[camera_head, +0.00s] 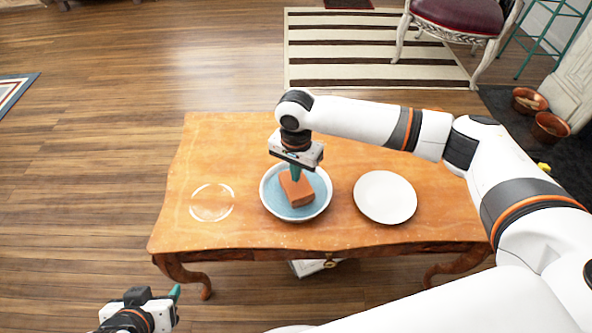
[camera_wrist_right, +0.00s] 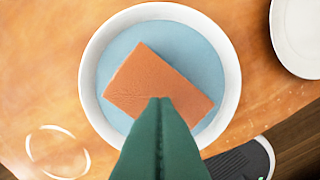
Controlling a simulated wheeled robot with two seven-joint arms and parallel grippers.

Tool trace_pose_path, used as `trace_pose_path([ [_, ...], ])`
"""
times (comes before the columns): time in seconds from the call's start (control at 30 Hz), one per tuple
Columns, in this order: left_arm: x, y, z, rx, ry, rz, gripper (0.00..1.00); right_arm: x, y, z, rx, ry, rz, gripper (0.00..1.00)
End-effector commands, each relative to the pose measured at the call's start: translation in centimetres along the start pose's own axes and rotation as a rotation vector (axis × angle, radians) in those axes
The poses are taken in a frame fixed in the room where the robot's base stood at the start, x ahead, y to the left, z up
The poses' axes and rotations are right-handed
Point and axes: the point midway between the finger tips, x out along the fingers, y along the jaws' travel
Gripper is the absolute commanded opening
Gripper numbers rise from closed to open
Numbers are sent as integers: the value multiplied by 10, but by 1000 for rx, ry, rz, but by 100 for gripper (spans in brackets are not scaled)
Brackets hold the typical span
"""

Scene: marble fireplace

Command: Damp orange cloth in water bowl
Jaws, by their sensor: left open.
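The orange cloth (camera_head: 297,190) looks like a thick folded block and sits inside the bowl (camera_head: 265,200), which has a white rim and pale blue water. My right gripper (camera_head: 296,176) points down over the bowl with its green fingers close together on the cloth. In the right wrist view the fingertips (camera_wrist_right: 160,102) meet at the cloth (camera_wrist_right: 155,80), near the middle of the block; the exact grip is partly hidden by the fingers. The bowl's rim (camera_wrist_right: 90,75) surrounds the cloth there. My left gripper (camera_head: 176,300) is open and empty, low at the front left, off the table.
The wooden table (camera_head: 235,145) has curved legs. A white plate (camera_head: 385,197) lies right of the bowl, and a clear round ring-like outline (camera_head: 212,203) shows at its left. A striped rug (camera_head: 350,50) and a chair (camera_head: 465,20) stand behind.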

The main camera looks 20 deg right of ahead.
Motion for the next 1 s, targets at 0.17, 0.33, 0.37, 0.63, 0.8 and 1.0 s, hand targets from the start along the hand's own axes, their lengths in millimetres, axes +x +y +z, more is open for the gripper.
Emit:
trace_pose_path([
  [0.17, 0, 0, 0, 0, 0, 0, 51, 0, 0, 0, 0, 0, 0, 0],
  [0.33, 0, 0, 0, 0, 0, 0, 51, 0, 0, 0, 0, 0, 0, 0],
  [0.37, 0, 0, 0, 0, 0, 0, 51, 0, 0, 0, 0, 0, 0, 0],
  [0.63, -1, 0, -1, 0, 8, 1, 51, 3, 0, 0, 0, 0, 0, 0],
  [0.8, -1, 1, -5, -1, 30, 1, 51, 6, 0, 0, 0, 1, 0, 0],
  [1.0, -2, 2, -8, -2, 48, 3, 51, 10, 0, 0, 0, 1, 0, 0],
])
